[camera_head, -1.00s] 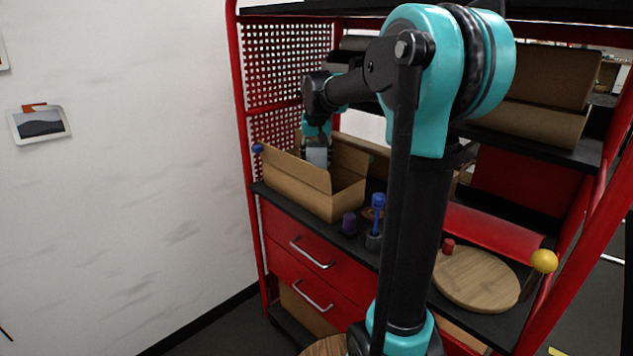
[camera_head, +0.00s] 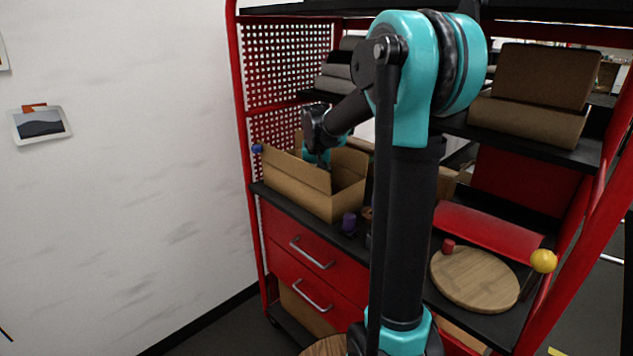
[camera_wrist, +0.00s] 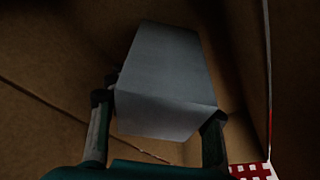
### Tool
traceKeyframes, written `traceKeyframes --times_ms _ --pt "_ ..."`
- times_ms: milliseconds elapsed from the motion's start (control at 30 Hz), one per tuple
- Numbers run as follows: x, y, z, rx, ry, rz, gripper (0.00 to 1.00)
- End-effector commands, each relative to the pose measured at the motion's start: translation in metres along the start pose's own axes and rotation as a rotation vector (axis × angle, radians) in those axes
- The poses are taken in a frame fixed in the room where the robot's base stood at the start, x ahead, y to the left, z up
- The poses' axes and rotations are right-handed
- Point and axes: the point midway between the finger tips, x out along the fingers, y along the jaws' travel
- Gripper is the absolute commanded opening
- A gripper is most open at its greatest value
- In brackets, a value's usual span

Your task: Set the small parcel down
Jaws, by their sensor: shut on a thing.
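The small parcel (camera_wrist: 165,75) is a pale grey-white box, seen in the wrist view between the two fingers of my gripper (camera_wrist: 158,125). My gripper is shut on it. Brown cardboard surrounds the parcel in that view, so it is down inside the open cardboard box (camera_head: 295,185). In the head view the box stands on the left end of the rack's dark shelf. My wrist reaches into it from above; the fingers and parcel are hidden behind the box's walls and flaps. I cannot tell whether the parcel touches the bottom of the box.
A purple bottle-like item (camera_head: 349,223) stands right of the box. Red pegboard (camera_head: 285,70) rises behind the box's left end. Red drawers (camera_head: 305,262) are below.

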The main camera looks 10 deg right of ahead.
Motion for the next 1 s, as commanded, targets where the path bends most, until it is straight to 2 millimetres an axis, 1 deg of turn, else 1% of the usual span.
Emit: traceKeyframes --times_ms 33,67,200,500,633,767,1000 --pt "0.001 0.0 0.0 0.0 0.0 0.0 0.07" --pt "0.001 0.0 0.0 0.0 0.0 0.0 0.55" --pt "0.001 0.0 0.0 0.0 0.0 0.0 0.72" --pt "0.0 0.0 0.0 0.0 0.0 0.0 0.72" --pt "-0.008 0.0 0.0 0.0 0.0 0.0 0.72" --pt "-0.029 0.0 0.0 0.0 0.0 0.0 0.72" --pt "-0.079 0.0 0.0 -0.001 0.0 0.0 0.72"
